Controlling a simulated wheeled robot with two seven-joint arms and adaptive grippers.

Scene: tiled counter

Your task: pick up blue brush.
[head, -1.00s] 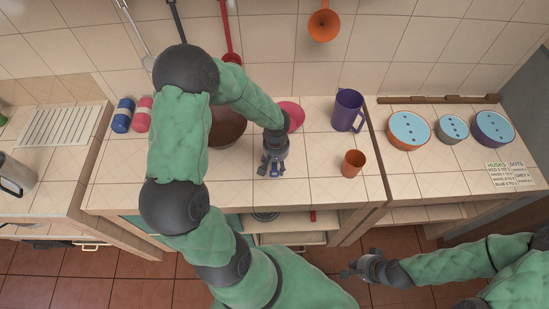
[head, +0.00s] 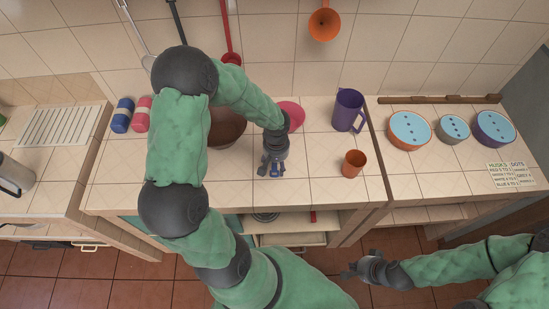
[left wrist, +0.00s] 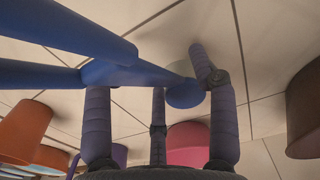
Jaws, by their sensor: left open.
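The blue brush (left wrist: 125,74) is large and close in the left wrist view, its blue rods coming in from the left and crossing among my left gripper's fingers. My left gripper (left wrist: 152,88) is open there, with its fingers spread around the blue parts; whether they touch cannot be told. In the head view my left gripper (head: 271,168) points down over the middle counter, with small blue patches showing at its fingers. Most of the brush is hidden there. My right gripper (head: 348,270) is empty and looks open, low in front of the counter.
A pink bowl (head: 294,115) and a brown pot (head: 226,130) stand behind my left gripper. An orange cup (head: 353,163) and a purple pitcher (head: 349,110) are to its right. Blue and pink rolls (head: 122,115) stand at left. Lidded containers (head: 409,130) are at far right.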

